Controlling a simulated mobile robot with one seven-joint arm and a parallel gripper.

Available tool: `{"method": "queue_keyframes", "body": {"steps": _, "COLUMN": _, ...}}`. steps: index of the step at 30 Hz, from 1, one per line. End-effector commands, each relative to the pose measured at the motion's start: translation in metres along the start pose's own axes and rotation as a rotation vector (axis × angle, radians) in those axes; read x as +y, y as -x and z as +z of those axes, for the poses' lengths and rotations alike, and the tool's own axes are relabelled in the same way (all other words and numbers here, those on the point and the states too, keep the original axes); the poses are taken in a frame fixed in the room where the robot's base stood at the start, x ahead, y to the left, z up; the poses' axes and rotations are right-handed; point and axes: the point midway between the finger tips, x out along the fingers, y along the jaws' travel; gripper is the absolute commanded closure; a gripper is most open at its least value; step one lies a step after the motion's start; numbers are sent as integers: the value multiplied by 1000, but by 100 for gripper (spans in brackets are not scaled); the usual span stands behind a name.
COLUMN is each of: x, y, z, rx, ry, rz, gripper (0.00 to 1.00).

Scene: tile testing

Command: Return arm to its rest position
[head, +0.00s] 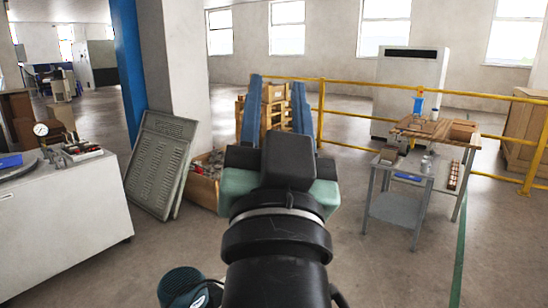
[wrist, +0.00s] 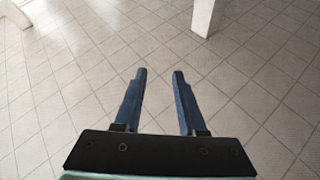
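My gripper (head: 275,112) is raised in the middle of the head view, pointing away from me, with its two blue fingers apart. The wrist view shows the same gripper (wrist: 158,72) with a clear gap between the fingers and nothing in it.
A white cabinet (head: 70,215) with a gauge stands at the left. Grey louvred panels (head: 160,165) lean by a pillar (head: 177,60). A workbench (head: 440,128) and small grey table (head: 398,207) stand at the right, before a yellow railing (head: 350,115).

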Motion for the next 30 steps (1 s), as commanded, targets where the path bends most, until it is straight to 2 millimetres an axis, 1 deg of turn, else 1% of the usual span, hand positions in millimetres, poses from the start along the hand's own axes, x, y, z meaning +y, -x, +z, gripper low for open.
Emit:
{"method": "queue_keyframes", "body": {"steps": 1, "x": -9, "y": 11, "z": -39, "rx": 102, "ry": 64, "rz": -21, "gripper": 60}}
{"method": "queue_keyframes", "body": {"steps": 2, "x": -14, "y": 19, "z": -60, "rx": 161, "ry": 106, "rz": -30, "gripper": 60}}
{"method": "queue_keyframes", "body": {"steps": 3, "x": -21, "y": 31, "z": -87, "rx": 241, "ry": 161, "rz": -38, "gripper": 60}}
{"method": "queue_keyframes", "body": {"steps": 4, "x": -25, "y": 41, "z": -108, "rx": 301, "ry": 203, "rz": -41, "gripper": 60}}
{"method": "queue_keyframes", "body": {"steps": 5, "x": -30, "y": 36, "z": -126, "rx": 319, "ry": 221, "rz": -41, "gripper": 60}}
{"method": "queue_keyframes", "body": {"steps": 6, "x": -32, "y": 21, "z": -139, "rx": 301, "ry": 214, "rz": -40, "gripper": 60}}
{"method": "queue_keyframes", "body": {"steps": 15, "x": -50, "y": -26, "z": -215, "rx": 293, "ry": 209, "rz": -41, "gripper": 60}}
{"method": "queue_keyframes", "body": {"steps": 19, "x": -56, "y": -42, "z": -242, "rx": 292, "ry": 208, "rz": -41, "gripper": 60}}
{"method": "queue_keyframes", "body": {"steps": 21, "x": -58, "y": -48, "z": -252, "rx": 291, "ry": 208, "rz": -41, "gripper": 60}}
{"method": "queue_keyframes", "body": {"steps": 24, "x": -60, "y": -54, "z": -262, "rx": 290, "ry": 208, "rz": -41, "gripper": 60}}
{"method": "queue_keyframes", "body": {"steps": 30, "x": -61, "y": -56, "z": -265, "rx": 290, "ry": 208, "rz": -41, "gripper": 60}}
